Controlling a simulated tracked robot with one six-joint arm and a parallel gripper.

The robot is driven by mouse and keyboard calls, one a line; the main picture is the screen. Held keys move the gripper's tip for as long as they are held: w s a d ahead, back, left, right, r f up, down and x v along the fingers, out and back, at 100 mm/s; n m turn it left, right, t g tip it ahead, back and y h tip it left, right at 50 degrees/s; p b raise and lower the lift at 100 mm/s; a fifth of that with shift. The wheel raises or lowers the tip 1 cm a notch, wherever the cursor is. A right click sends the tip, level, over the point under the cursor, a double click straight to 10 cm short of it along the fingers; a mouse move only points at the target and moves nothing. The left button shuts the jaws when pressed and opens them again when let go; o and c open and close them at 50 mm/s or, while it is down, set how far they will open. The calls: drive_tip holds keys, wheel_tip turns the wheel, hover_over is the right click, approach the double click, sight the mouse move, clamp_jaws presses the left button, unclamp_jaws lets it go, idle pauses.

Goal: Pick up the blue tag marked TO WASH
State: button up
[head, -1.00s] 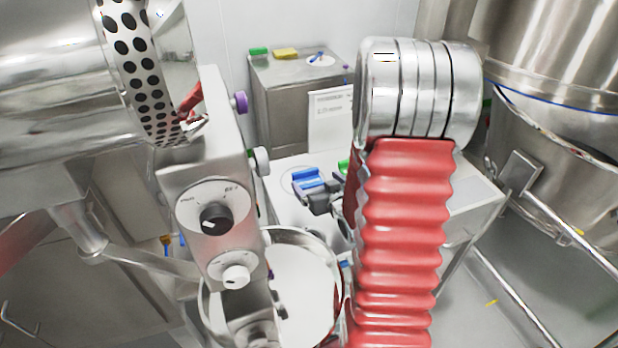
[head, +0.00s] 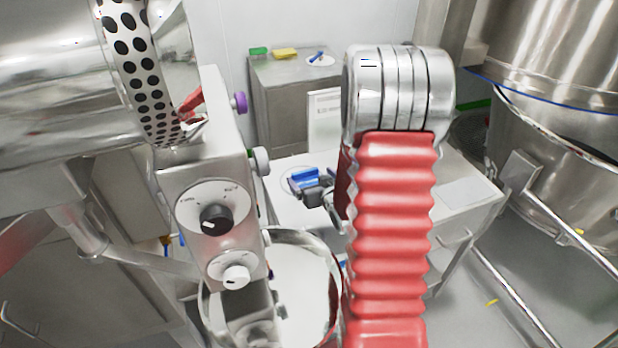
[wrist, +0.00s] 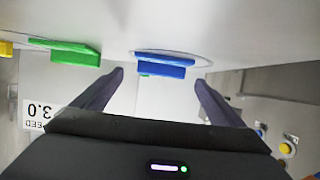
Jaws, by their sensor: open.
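A blue tag (head: 304,174) lies on a pale bench within a thin marked circle, partly hidden by my gripper in the head view. It also shows in the wrist view (wrist: 165,65), ahead of the fingertips and roughly centred between them. No writing on it can be read. My gripper (head: 314,192) is open and empty, close to the tag. In the wrist view its two dark fingers (wrist: 160,79) stand wide apart, one toward each side of the tag. Whether they touch the bench cannot be told.
A green block (wrist: 70,52) lies left of the blue tag in the wrist view, with part of a yellow one (wrist: 5,48) beyond. A white sign (head: 324,118) stands behind the bench. Left are a machine with a control knob (head: 216,218) and a round vessel (head: 300,285).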

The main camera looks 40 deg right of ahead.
sight(306, 172)
drive_tip(key=shift+x, duration=1.8)
drive_tip(key=shift+a, duration=0.1)
drive_tip(key=shift+c, duration=0.4)
drive_tip(key=c, duration=1.1)
drive_tip(key=shift+o, duration=0.2)
drive_tip(key=shift+r, duration=0.2)
wheel_tip(306, 172, up, 10)
drive_tip(key=shift+f, duration=0.15)
